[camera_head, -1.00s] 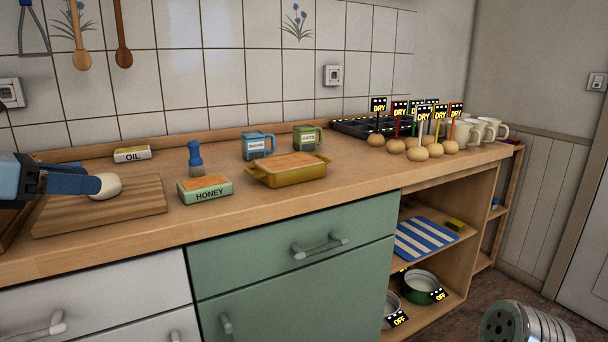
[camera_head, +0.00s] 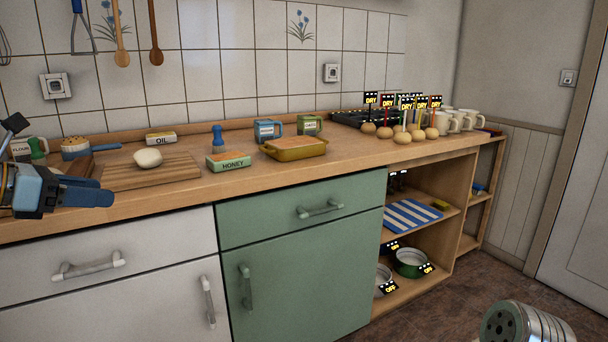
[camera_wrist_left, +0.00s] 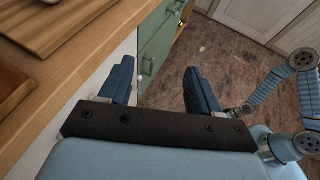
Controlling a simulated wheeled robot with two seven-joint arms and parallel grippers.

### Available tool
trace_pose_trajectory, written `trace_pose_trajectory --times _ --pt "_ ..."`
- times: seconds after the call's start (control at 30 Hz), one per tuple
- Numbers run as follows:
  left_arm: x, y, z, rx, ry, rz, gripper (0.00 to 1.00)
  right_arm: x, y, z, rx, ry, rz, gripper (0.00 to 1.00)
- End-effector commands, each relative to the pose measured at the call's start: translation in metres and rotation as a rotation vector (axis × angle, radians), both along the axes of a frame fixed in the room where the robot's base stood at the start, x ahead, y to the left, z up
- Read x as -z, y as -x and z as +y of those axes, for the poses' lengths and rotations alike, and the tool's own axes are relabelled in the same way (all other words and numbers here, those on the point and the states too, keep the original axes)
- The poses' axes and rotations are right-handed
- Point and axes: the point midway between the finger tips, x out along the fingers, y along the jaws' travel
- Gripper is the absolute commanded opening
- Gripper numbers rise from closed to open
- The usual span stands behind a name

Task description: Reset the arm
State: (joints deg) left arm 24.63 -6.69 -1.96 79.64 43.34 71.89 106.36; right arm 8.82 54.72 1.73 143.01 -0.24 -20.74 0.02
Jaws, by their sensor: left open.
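My left gripper (camera_head: 88,192) is at the left edge of the head view, in front of the counter's front edge and above the white drawers. In the left wrist view its two blue fingers (camera_wrist_left: 158,92) are spread apart with nothing between them, and floor shows beyond. A pale round dough piece (camera_head: 148,158) lies on the wooden cutting board (camera_head: 122,178), apart from the gripper. My right gripper does not show as such; a grey ribbed part of my own body is at the bottom right.
White drawers (camera_head: 120,240) and a green cabinet (camera_head: 290,270) are below.

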Motion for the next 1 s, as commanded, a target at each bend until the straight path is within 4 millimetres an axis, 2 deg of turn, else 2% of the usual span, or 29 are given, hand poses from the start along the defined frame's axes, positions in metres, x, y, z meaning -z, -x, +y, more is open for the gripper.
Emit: trace_pose_trajectory --times 0.13,0.27,0.37,0.47,0.57,0.73,0.8,0.87,0.9,1.0 --pt "0.026 -0.016 0.000 0.010 -0.037 0.012 0.63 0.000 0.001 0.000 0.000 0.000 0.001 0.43" --pt "0.060 -0.035 -0.002 0.026 -0.090 0.029 0.63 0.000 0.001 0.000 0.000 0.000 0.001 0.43" --pt "0.094 -0.051 -0.005 0.050 -0.145 0.044 0.63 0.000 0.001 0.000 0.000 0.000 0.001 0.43" --pt "0.137 -0.067 -0.010 0.085 -0.217 0.062 0.63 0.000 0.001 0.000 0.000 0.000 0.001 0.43" --pt "0.196 -0.083 -0.022 0.147 -0.318 0.084 0.63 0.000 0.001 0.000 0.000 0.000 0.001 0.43" --pt "0.321 -0.093 -0.057 0.345 -0.551 0.108 0.63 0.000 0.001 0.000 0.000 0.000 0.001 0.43" --pt "0.372 -0.087 -0.075 0.455 -0.652 0.105 0.63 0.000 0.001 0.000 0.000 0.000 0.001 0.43" --pt "0.414 -0.078 -0.093 0.564 -0.737 0.092 0.63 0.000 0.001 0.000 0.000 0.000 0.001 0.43" --pt "0.441 -0.069 -0.105 0.642 -0.793 0.078 0.63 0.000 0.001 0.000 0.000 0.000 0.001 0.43" --pt "0.505 -0.040 -0.138 0.860 -0.923 0.020 0.63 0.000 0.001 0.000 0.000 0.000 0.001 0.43"
